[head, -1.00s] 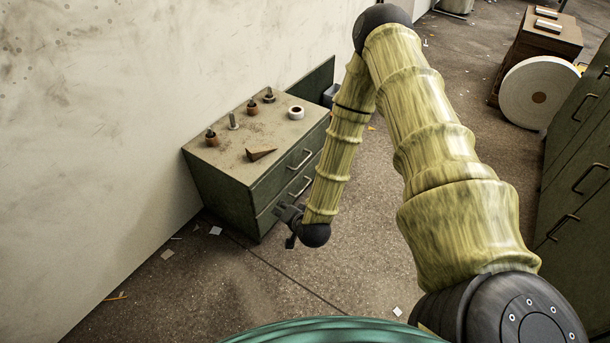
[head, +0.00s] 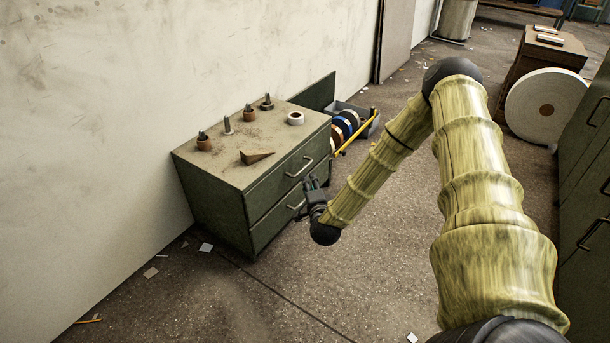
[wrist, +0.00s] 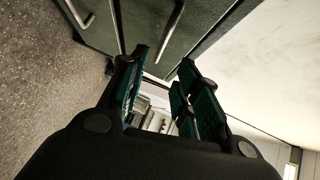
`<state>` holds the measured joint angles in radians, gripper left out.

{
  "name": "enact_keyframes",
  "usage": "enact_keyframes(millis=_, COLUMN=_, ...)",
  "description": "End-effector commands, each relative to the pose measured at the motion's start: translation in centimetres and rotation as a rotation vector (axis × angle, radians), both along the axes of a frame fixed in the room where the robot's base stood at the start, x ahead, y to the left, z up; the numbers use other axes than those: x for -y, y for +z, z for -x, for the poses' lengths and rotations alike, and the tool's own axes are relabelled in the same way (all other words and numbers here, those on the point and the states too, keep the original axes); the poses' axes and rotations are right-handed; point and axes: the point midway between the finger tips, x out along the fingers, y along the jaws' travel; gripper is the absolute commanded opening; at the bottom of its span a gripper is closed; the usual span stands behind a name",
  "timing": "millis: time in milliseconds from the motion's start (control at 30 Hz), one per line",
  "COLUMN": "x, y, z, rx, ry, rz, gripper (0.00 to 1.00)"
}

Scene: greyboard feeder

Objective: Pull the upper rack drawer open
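A dark green two-drawer rack (head: 215,199) stands against the wall at left centre in the head view. Its upper drawer (head: 270,187) is shut and has a metal bar handle (head: 299,168). The lower drawer (head: 272,223) is shut too, its handle partly behind my gripper (head: 312,182). In the wrist view my gripper (wrist: 164,66) is open and empty, its green-padded fingers apart. The upper handle (wrist: 173,32) lies beyond the fingertips, in line with the gap, and does not look touched. The lower handle (wrist: 86,20) is at upper left, outside the fingers.
On the rack top (head: 225,172) are a wedge (head: 257,157), a white roll (head: 296,118) and several small posts. Behind the rack is a grey bin (head: 362,118) with coloured rolls and a yellow bar (head: 356,136). Floor in front is open, with scraps. Cabinets (head: 585,190) stand right.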

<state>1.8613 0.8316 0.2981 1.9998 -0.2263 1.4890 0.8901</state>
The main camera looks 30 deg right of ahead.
Motion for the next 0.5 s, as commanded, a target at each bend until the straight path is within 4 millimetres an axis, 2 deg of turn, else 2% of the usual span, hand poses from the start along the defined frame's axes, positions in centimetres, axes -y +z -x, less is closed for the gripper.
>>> enact_keyframes(millis=500, x=3.0, y=-1.3, z=-7.0, rx=0.000, ry=0.001, rz=0.002, gripper=0.32)
